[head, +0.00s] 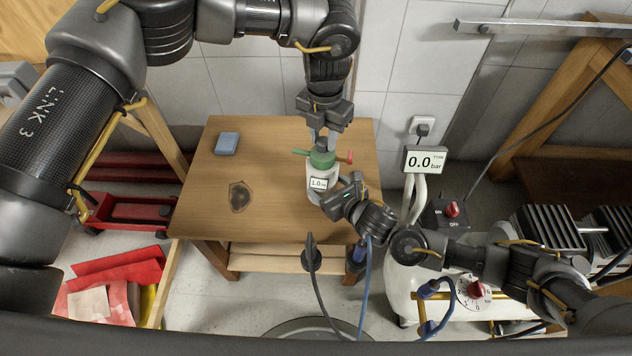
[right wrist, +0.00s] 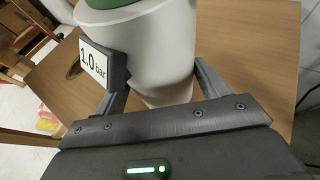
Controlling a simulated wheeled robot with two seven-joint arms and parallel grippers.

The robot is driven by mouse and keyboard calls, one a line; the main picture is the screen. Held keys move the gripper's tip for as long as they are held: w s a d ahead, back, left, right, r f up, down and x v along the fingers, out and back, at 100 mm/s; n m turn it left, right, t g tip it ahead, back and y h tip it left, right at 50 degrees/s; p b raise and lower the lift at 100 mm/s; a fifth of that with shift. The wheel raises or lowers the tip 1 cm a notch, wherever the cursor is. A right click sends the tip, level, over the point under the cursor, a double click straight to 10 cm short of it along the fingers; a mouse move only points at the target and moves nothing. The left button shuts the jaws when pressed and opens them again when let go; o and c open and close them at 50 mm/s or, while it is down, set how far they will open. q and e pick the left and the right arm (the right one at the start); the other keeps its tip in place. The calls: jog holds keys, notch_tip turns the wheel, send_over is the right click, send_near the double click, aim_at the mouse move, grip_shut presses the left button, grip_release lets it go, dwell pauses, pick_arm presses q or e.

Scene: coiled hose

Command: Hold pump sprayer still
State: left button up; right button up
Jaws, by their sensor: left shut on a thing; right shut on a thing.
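The pump sprayer (head: 318,183) stands upright on the wooden table (head: 275,140), towards its right side. It has a white body, a green collar, a red nozzle tip and a small gauge reading 1.0 bar. My left gripper (head: 321,138) comes down from above and is shut on the dark top of the sprayer. My right gripper (head: 334,196) is shut around the lower white body from the right front. In the right wrist view the fingers lie on both sides of the white body (right wrist: 160,50), and the gauge (right wrist: 95,63) faces left.
A blue block (head: 228,143) and a dark stain (head: 240,197) are on the table's left part, otherwise bare. At right stands a compressor with a 0.0 bar display (head: 425,160) and a red-knobbed switch box (head: 452,209). A black cable plug (head: 311,254) shows before the table.

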pick_arm(q)
jog(key=shift+r, duration=0.1)
dwell(0.3)
jog(key=shift+r, duration=2.8)
pick_arm(e)
jog(key=shift+f, duration=0.1)
pick_arm(q)
jog(key=shift+f, duration=2.95)
jog(key=shift+w+r, duration=0.1)
jog(key=shift+r, duration=2.85)
jog(key=shift+f, duration=0.1)
